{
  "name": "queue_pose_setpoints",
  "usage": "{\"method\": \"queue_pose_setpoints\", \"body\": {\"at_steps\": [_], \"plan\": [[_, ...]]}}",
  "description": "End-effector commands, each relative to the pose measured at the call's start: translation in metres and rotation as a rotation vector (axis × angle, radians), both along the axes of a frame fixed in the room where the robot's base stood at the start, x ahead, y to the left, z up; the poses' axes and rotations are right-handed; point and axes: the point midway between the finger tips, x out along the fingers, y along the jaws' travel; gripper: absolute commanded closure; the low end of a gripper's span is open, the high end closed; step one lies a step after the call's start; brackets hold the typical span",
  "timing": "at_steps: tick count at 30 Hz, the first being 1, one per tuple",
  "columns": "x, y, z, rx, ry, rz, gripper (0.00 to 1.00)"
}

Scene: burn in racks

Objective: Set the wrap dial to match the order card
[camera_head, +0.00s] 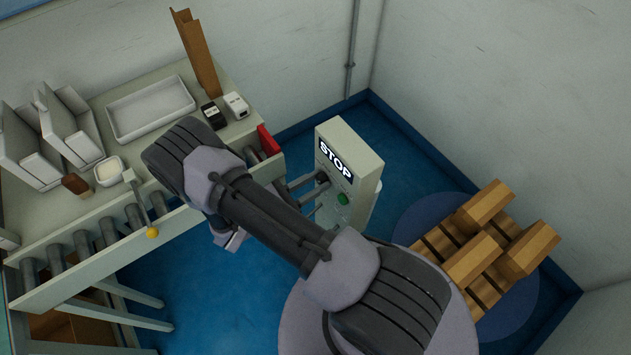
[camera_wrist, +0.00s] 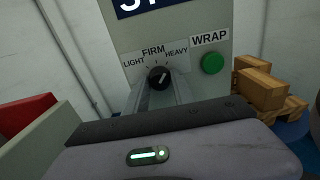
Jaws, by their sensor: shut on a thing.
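The wrap dial (camera_wrist: 159,77) is a round black knob on the grey control box (camera_head: 349,150), below the labels LIGHT, FIRM and HEAVY. Its white mark appears to lean up and right, toward the HEAVY side of FIRM. My gripper (camera_wrist: 160,92) is shut on the dial, its grey fingers reaching up to the knob from below. In the head view my arm hides much of the gripper, and the fingers (camera_head: 308,186) reach the box's left face. I cannot make out an order card in either view.
A green WRAP button (camera_wrist: 212,63) sits right of the dial; a STOP sign (camera_head: 335,159) is above. A roller conveyor and bench with a white tray (camera_head: 150,107) stand at left. A wooden pallet (camera_head: 483,262) with blocks stands at right.

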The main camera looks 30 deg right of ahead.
Motion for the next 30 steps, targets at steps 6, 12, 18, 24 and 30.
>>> {"method": "queue_pose_setpoints", "body": {"at_steps": [6,12,18,24,30], "plan": [[-0.0002,0.0001,0.0001,-0.001,0.034,0.0,1.0],[-0.0003,0.0001,0.0005,-0.005,0.146,0.0,1.0],[-0.0005,0.0002,0.0008,-0.011,0.322,0.0,1.0],[-0.001,0.0001,0.0007,-0.018,0.514,0.0,1.0],[-0.0013,0.0001,0.0006,-0.024,0.704,0.0,1.0]]}}
